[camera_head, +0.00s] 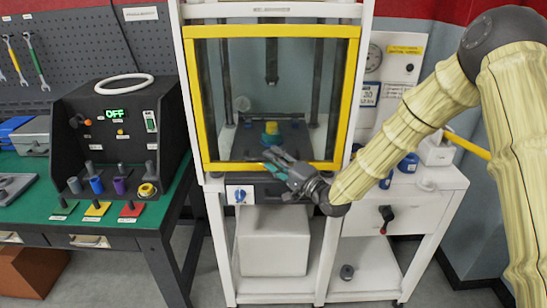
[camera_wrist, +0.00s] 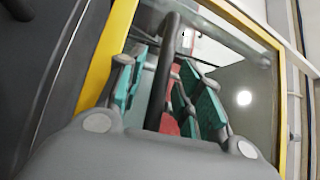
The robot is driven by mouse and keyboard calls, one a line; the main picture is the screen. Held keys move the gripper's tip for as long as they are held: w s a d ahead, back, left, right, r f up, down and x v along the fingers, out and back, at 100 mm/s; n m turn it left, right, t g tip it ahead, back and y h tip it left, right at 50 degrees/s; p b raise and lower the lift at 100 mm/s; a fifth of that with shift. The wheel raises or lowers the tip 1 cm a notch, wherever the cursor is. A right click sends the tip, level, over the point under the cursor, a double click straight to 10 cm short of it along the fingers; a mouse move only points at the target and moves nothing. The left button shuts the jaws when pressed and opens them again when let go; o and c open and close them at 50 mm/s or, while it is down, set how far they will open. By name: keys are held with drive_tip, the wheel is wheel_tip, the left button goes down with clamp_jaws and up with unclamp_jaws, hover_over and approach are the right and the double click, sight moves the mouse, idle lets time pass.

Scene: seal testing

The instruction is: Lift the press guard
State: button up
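The press guard is a clear panel in a yellow frame (camera_head: 350,95), closed down over the front of the white press. Its yellow frame also shows in the wrist view (camera_wrist: 118,45). My gripper (camera_head: 272,160) is at the guard's lower edge, right of its middle, and hides part of the bottom bar. In the wrist view my gripper (camera_wrist: 168,85) has its teal-padded fingers apart. A dark rounded bar (camera_wrist: 168,65) shows between them; I cannot tell whether they touch it. Behind the panel a yellow and teal part (camera_head: 271,128) sits on the press bed.
A black control box (camera_head: 120,135) with a green "OFF" display stands on the green bench at left. A blue switch (camera_head: 240,194) is below the guard. Blue containers (camera_head: 408,163) stand on the white side table at right. My arm crosses in front of that table.

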sight(274, 71)
drive_tip(key=shift+w+a, duration=0.2)
drive_tip(key=shift+c, duration=0.3)
clamp_jaws()
wheel_tip(274, 71, up, 27)
drive_tip(key=p, duration=0.8)
drive_tip(key=shift+f, duration=0.15)
drive_tip(key=shift+o, duration=0.3)
unclamp_jaws()
